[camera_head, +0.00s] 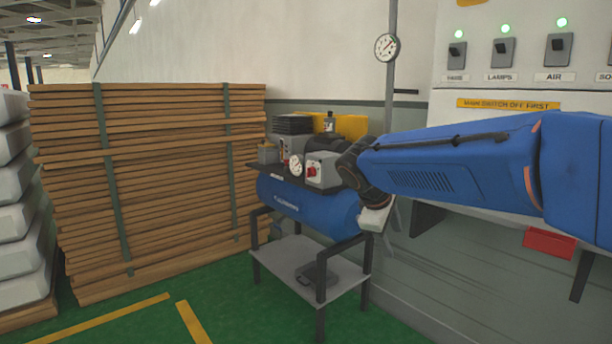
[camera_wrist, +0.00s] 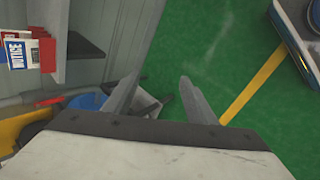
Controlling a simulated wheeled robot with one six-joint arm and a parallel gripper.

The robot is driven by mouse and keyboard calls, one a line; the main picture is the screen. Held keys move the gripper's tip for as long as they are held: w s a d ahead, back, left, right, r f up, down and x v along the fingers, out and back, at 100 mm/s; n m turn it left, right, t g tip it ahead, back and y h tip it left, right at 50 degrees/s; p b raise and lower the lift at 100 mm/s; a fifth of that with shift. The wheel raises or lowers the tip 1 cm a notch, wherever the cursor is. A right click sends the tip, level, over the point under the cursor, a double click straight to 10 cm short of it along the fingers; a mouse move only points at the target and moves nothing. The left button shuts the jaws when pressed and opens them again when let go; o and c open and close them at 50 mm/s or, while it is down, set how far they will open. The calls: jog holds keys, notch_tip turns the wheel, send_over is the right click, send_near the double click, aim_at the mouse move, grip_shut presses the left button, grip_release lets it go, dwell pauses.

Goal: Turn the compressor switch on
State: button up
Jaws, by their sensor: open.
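The compressor (camera_head: 300,207) has a blue tank on a dark stand with a grey lower shelf, in the middle of the head view. On its top front is a grey switch box (camera_head: 322,172) with a red knob (camera_head: 312,171). The knob's setting is too small to read. My gripper (camera_head: 376,217) points down beside the tank's right end, right of and below the switch box. In the wrist view my gripper (camera_wrist: 158,90) is open, with nothing between its fingers. Part of the blue tank (camera_wrist: 88,101) shows left of the fingers there; the switch is not visible in that view.
A tall stack of wooden boards (camera_head: 150,180) stands left of the compressor. A wall panel (camera_head: 520,70) at right has several lit switches, and a gauge (camera_head: 386,47) hangs beside it. A red box (camera_head: 549,243) sits below. Green floor (camera_wrist: 215,50) is free in front.

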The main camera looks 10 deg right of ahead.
jog(key=w+a+r+n+h, duration=0.1)
jog(key=w+a+r+n, duration=0.1)
jog(key=w, duration=0.6)
jog(key=w+a+r+n+h, duration=0.1)
jog(key=w+n+h, duration=0.1)
jog(key=w, duration=0.5)
jog(key=n+t+h, duration=0.6)
jog(key=n, duration=0.3)
send_near(308, 173)
jog(key=x, duration=0.9)
jog(key=shift+w, duration=0.15)
jog(key=c, duration=1)
